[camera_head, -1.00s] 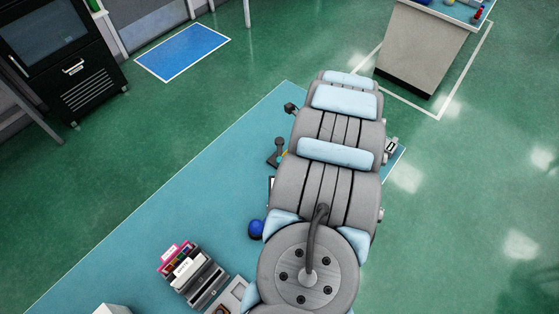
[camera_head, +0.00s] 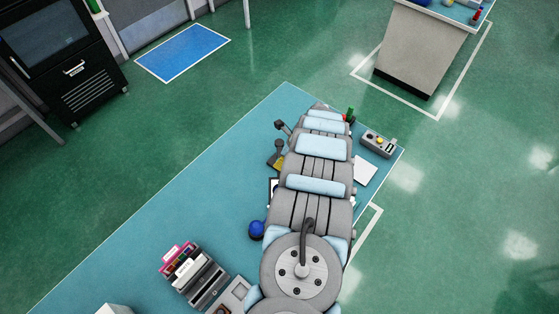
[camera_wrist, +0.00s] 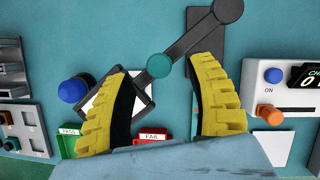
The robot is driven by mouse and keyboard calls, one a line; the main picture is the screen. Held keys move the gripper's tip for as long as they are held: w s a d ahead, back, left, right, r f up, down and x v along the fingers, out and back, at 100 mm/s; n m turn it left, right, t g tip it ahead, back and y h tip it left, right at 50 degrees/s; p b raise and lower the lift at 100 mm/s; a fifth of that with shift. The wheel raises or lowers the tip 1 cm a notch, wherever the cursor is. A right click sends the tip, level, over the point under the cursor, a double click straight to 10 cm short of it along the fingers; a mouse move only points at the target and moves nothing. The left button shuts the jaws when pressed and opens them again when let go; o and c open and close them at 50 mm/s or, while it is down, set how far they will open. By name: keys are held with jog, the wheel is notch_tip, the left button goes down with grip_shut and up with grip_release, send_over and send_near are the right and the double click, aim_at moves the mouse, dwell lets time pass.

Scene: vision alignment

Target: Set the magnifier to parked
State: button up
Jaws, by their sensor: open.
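A jointed dark arm (camera_wrist: 186,42), which looks like the magnifier's arm, crosses the top middle of the wrist view. It has a dark round joint at the upper end and a teal round joint (camera_wrist: 158,65) at the lower. A dark-edged square frame (camera_wrist: 105,100) with a pale face lies below left of the teal joint, partly behind my left finger. I cannot tell if it is the magnifier's lens. My gripper (camera_wrist: 165,70) has yellow ribbed fingers spread apart, with the teal joint between them in the picture. No contact is visible. In the head view my arm hides most of this.
The wrist view shows a blue dome (camera_wrist: 73,89), a green PASS bin (camera_wrist: 70,143), a red FAIL bin (camera_wrist: 152,136) and a knobbed device (camera_wrist: 272,92). In the head view, a rack (camera_head: 195,275) stands left, a control box (camera_head: 379,143) right. The left teal surface (camera_head: 130,245) is clear.

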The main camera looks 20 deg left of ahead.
jog(key=shift+x, duration=1.8)
jog(key=shift+s+f, duration=0.1)
grip_shut()
